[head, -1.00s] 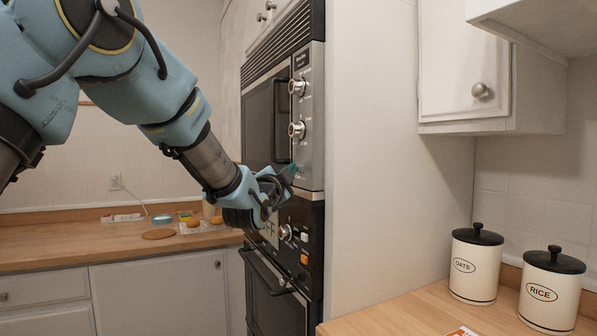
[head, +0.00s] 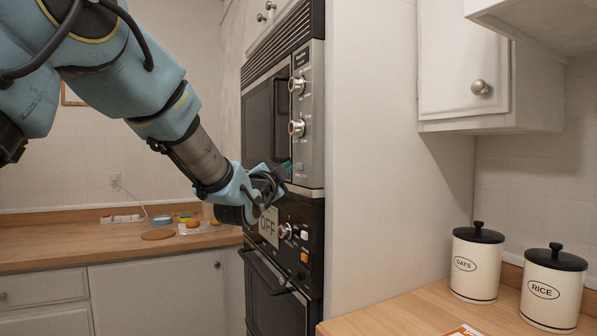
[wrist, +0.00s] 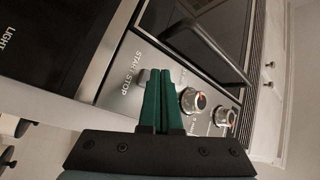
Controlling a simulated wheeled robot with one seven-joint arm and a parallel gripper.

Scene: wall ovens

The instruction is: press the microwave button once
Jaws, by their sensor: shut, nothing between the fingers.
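The microwave (head: 262,122) is the upper unit of the wall oven stack, with a silver control panel at its right side. Its start/stop button (wrist: 143,76) is a small grey block beside the START STOP lettering in the wrist view, partly hidden by my fingers. The button also shows faintly low on the panel in the head view (head: 300,167). My gripper (head: 287,168) is shut and empty, its green fingertips close to the panel at the button's height. In the wrist view the fingertips (wrist: 166,72) overlap the button's right side; I cannot tell whether they touch it.
Two round knobs (head: 297,128) sit above the button. The lower oven (head: 275,295) has its own knob and an OFF sign (head: 268,228). A counter (head: 60,250) with small items is at left. OATS (head: 476,265) and RICE (head: 550,290) canisters stand on the right counter.

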